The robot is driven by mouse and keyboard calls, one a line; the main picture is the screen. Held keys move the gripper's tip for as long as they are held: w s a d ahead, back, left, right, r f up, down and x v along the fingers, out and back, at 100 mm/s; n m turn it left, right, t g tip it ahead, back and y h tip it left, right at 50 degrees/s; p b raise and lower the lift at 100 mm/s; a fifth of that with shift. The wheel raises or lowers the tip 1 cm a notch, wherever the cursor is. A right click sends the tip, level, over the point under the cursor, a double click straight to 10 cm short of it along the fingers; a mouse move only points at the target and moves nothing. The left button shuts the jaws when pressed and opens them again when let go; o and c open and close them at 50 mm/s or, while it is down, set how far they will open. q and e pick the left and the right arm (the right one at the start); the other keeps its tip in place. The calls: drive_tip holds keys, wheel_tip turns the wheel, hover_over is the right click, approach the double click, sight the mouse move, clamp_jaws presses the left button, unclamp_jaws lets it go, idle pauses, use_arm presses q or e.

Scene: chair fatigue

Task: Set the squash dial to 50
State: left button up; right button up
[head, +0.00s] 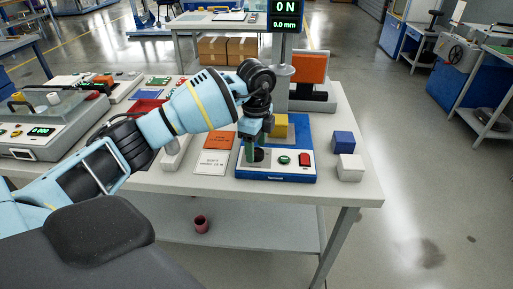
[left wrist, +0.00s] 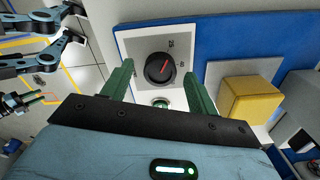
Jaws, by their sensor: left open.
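The squash dial (left wrist: 160,68) is a round black knob with a red pointer line on a white plate. In the left wrist view the pointer points up and to the right, between two small printed marks that are hard to read. My left gripper (head: 255,154) is at the left front of the blue-based tester (head: 275,175), over the dial, which it partly hides in the head view. In the left wrist view its two green fingers (left wrist: 158,82) are spread apart on either side of the dial, with no clear contact. What looks like my right gripper (left wrist: 32,100) is small at the left edge.
A green button (head: 284,160) and a red switch (head: 305,160) sit right of the dial. A yellow block (head: 280,126) is behind it. Blue (head: 343,141) and white (head: 350,168) cubes stand at right; label cards (head: 211,162) lie at left. The display (head: 285,15) reads 0 N, 0.0 mm.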

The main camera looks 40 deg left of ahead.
use_arm(q)
drive_tip(key=shift+f, duration=0.55)
drive_tip(key=c, duration=1)
